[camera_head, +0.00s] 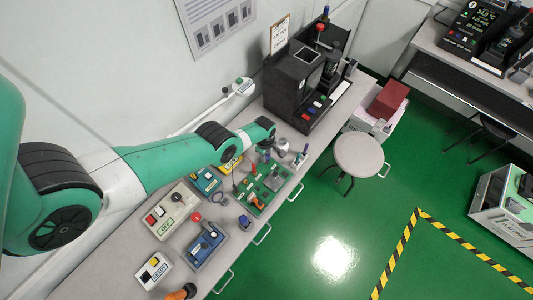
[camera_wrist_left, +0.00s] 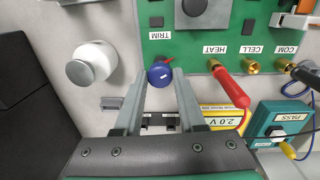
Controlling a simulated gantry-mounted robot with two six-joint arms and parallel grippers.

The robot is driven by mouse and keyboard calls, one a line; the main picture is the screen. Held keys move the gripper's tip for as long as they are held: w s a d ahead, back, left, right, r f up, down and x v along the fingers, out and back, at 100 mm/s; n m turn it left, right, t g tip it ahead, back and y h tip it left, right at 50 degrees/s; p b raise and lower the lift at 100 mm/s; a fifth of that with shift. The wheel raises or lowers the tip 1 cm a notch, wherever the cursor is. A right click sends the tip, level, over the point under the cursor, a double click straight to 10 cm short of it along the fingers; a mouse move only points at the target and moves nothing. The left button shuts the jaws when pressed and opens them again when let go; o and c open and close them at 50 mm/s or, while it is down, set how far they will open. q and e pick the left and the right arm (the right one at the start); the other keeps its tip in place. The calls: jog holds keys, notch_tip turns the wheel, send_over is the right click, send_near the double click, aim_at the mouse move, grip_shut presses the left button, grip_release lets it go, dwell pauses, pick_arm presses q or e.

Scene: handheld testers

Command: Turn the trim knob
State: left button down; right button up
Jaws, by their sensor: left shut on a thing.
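The trim knob (camera_wrist_left: 161,74) is a round blue knob at the edge of the green tester board (camera_wrist_left: 190,48), below the TRIM label (camera_wrist_left: 160,35) in the left wrist view. My left gripper (camera_wrist_left: 162,82) has its two grey fingers closed on the knob's sides. In the head view my left gripper (camera_head: 266,156) reaches down at the back edge of the green board (camera_head: 262,198); the fingers and knob are too small to make out there. My right gripper is not in view.
A red plug (camera_wrist_left: 230,85) sits in the HEAT socket close to the right finger. A white rounded part (camera_wrist_left: 92,62) stands to the left. In the head view, several testers, including a blue one (camera_head: 205,245), lie along the bench, and a black machine (camera_head: 300,85) stands beyond.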

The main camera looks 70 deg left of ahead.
pick_arm(q)
jog(key=shift+m, duration=0.3)
jog(key=m, duration=0.4)
jog(key=shift+f, duration=0.1)
jog(key=m, duration=0.5)
jog(key=shift+a+h+b, duration=0.1)
jog(key=shift+h+b, duration=0.2)
jog(key=m, duration=0.5)
jog(key=shift+b, duration=0.4)
jog(key=m, duration=0.5)
jog(key=shift+b, duration=0.35)
jog(key=c, duration=0.5)
grip_release()
